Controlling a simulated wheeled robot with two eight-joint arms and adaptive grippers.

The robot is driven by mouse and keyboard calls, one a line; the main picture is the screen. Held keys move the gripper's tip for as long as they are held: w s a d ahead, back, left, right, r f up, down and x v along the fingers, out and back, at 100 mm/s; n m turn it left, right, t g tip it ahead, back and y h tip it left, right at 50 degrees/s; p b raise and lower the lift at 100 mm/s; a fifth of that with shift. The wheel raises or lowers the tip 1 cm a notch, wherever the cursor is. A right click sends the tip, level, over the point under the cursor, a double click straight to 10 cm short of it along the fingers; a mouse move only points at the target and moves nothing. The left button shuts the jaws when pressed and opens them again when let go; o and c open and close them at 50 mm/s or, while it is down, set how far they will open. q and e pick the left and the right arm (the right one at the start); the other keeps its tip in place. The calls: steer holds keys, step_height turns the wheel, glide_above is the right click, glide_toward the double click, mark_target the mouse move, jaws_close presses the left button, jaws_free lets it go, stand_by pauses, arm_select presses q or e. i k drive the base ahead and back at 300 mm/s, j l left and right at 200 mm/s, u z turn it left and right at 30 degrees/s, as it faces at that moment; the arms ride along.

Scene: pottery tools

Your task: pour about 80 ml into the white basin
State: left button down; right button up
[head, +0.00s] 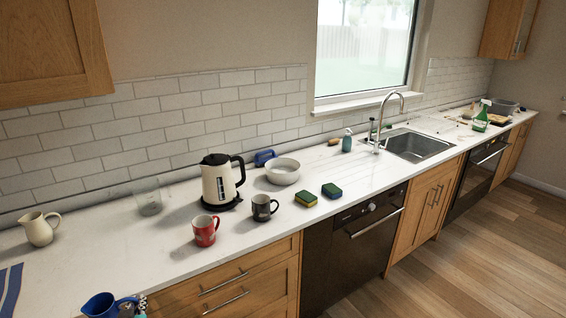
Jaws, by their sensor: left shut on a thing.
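The white basin (283,174) stands on the counter to the right of the kettle, near the middle of the head view. Its inside shows only in part, and I cannot tell if it holds liquid. A blue jug (98,305) is at the bottom left edge of the view, partly cut off. My left gripper (133,306) is at the jug's right side and shut on it. Most of the gripper lies below the frame. The jug's contents are not visible. My right gripper is out of view.
A kettle (218,182), a red mug (205,231) and a dark mug (262,208) stand between jug and basin. A clear container (148,198) and a cream jug (38,230) stand left. Two sponges (306,198) lie right of the dark mug. Bare counter lies left of the red mug.

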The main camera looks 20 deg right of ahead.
mark_target(281, 172)
steer(key=i+l+u, duration=0.1)
steer(key=l, duration=0.55)
steer(key=i+l+u, duration=0.1)
steer(key=l, duration=0.55)
steer(key=i+l+u, duration=0.1)
steer(key=l, duration=0.5)
